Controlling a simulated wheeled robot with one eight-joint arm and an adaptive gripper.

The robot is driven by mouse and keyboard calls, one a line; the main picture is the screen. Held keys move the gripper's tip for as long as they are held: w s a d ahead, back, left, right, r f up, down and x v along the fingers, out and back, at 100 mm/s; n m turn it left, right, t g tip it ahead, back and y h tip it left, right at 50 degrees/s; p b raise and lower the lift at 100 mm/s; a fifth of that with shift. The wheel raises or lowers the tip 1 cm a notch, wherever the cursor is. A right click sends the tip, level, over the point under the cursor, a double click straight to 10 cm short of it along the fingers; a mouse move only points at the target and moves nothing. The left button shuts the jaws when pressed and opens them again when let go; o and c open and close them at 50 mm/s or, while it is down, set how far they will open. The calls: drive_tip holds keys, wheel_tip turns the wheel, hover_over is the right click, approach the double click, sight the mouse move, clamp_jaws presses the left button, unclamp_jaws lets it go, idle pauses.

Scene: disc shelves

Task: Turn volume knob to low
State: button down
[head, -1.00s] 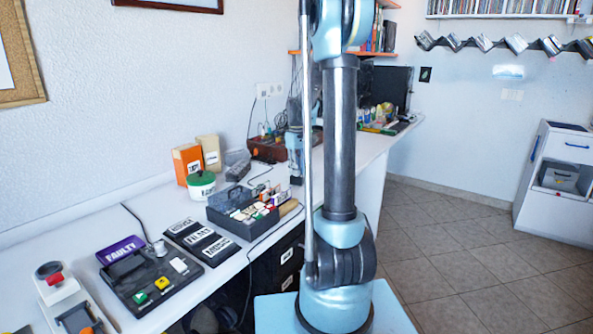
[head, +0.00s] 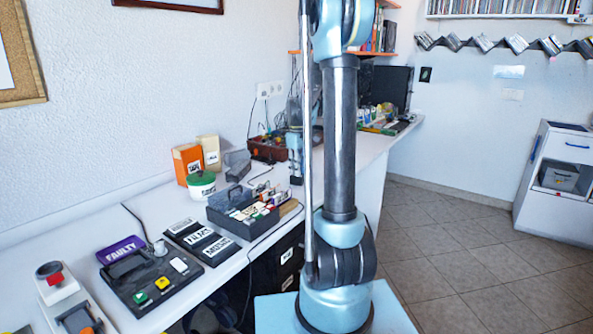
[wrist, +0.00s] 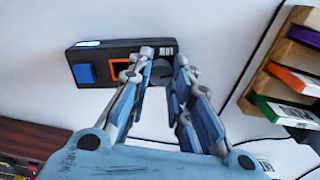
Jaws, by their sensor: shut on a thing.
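A black panel (wrist: 112,66) lies on the white surface in the wrist view, with a blue square button (wrist: 86,74) at its left and an orange-framed square (wrist: 120,70) in its middle. A small white label with dark letters sits at its upper right edge; it looks turned over and is hard to read. The grey volume knob (wrist: 161,74) is at the panel's right end, partly hidden by the fingers. My gripper (wrist: 162,68) is shut on the knob, one finger on each side. The knob's pointer cannot be made out. In the head view my gripper (head: 296,180) is low over the bench.
In the wrist view a wooden rack (wrist: 268,75) with coloured cases stands close at the right, and a dark cable runs beside the panel. In the head view an open grey box (head: 240,215) of small cases and a green-lidded tub (head: 201,186) stand left of my gripper.

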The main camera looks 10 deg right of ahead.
drive_tip(key=c, duration=1.4)
unclamp_jaws()
wheel_tip(320, 180, up, 12)
drive_tip(key=shift+f, duration=0.1)
